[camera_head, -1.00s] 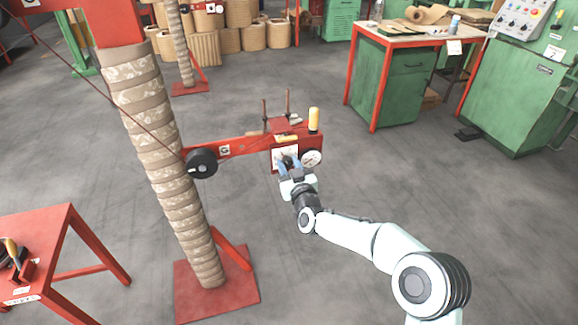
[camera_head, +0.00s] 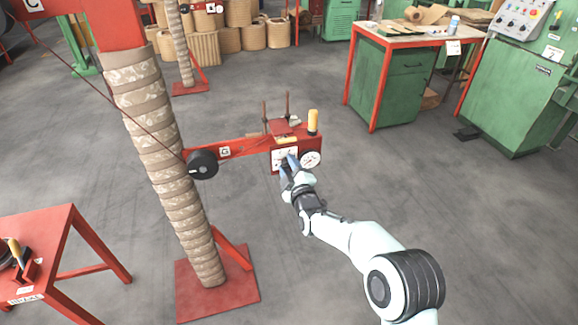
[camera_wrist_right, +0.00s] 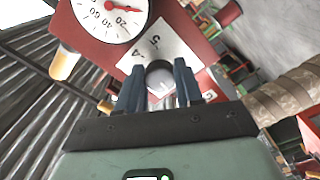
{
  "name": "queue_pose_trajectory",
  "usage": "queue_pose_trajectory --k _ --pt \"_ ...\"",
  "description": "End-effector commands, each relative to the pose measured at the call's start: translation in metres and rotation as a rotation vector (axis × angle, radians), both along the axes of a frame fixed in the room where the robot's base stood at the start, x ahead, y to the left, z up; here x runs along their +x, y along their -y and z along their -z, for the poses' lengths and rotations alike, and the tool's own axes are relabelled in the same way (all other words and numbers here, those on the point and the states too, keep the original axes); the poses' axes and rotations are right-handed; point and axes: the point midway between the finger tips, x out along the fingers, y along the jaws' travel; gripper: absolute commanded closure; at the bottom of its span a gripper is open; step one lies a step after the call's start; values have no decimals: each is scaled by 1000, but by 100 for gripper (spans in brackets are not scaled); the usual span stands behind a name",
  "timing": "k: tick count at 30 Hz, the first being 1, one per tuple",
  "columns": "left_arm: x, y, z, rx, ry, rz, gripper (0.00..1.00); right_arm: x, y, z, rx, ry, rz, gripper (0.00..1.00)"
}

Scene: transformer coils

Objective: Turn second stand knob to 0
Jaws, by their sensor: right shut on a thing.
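The red stand unit (camera_head: 283,141) sits at the end of a red arm beside the wrapped column. Its white dial plate (camera_head: 279,158) faces me, with a round gauge (camera_head: 311,159) to the right. My right gripper (camera_head: 290,165) is at the plate. In the right wrist view, the right gripper (camera_wrist_right: 160,88) is shut around the round grey knob (camera_wrist_right: 160,80), one finger on each side. The white plate (camera_wrist_right: 160,48) shows some numbers behind it; the knob's pointer is not clear. The gauge (camera_wrist_right: 110,12) has a red needle near 20. My left gripper is not in view.
A brown wrapped column (camera_head: 170,170) stands left on a red base. A black wheel (camera_head: 202,164) is on the stand arm. A yellow handle (camera_head: 313,121) rises from the unit. A red table (camera_head: 45,240) is at lower left. The floor around the stand is clear.

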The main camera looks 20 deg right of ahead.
Motion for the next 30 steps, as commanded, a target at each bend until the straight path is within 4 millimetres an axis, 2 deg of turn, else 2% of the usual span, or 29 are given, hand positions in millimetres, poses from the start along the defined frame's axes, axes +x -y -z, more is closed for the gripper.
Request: queue_pose_trajectory --k 18,30 --pt "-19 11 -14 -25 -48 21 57 0 0 -1 -558 19 -1 95" --pt "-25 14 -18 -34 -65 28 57 0 0 -1 -751 25 0 95"
